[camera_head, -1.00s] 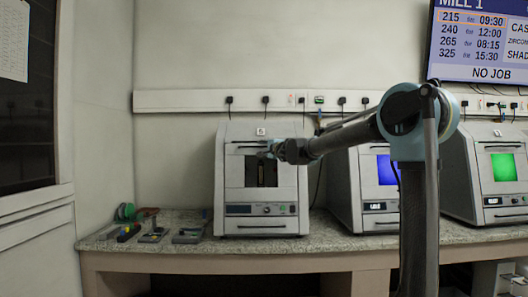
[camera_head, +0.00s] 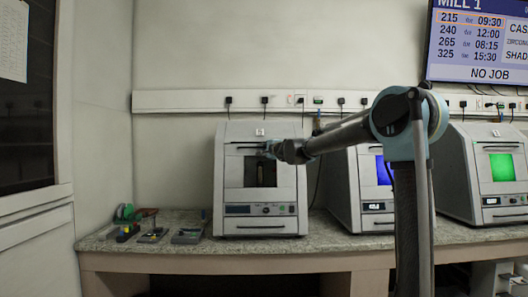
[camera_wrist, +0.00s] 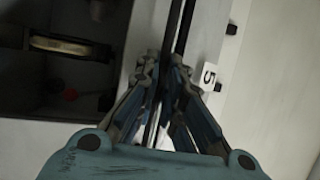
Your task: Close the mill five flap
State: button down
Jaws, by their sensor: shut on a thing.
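Mill five (camera_head: 232,222) is the light grey machine at the left of the bench. Its number label, 5 (camera_wrist: 209,76), shows in the wrist view right of my fingers. My gripper (camera_wrist: 166,75) is at the upper front of the mill, and shows small in the head view (camera_head: 270,149). Its fingers are closed around a thin dark bar (camera_wrist: 184,30), which seems to be the flap's handle. Left of the fingers the wrist view looks into the dark chamber, with a brass-coloured part (camera_wrist: 70,46) inside. The flap's exact angle is hard to tell.
Two more mills, with a blue window (camera_head: 384,170) and a green window (camera_head: 503,167), stand to the right. Small tools and holders (camera_head: 152,235) lie on the bench left of mill five. A wall screen (camera_head: 480,45) hangs at upper right.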

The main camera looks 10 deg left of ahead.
jog(key=c, duration=1.7)
grip_release()
jog(key=shift+w, duration=0.15)
jog(key=v, duration=1.2)
jog(key=shift+w+f, duration=0.1)
jog(key=shift+f, duration=0.05)
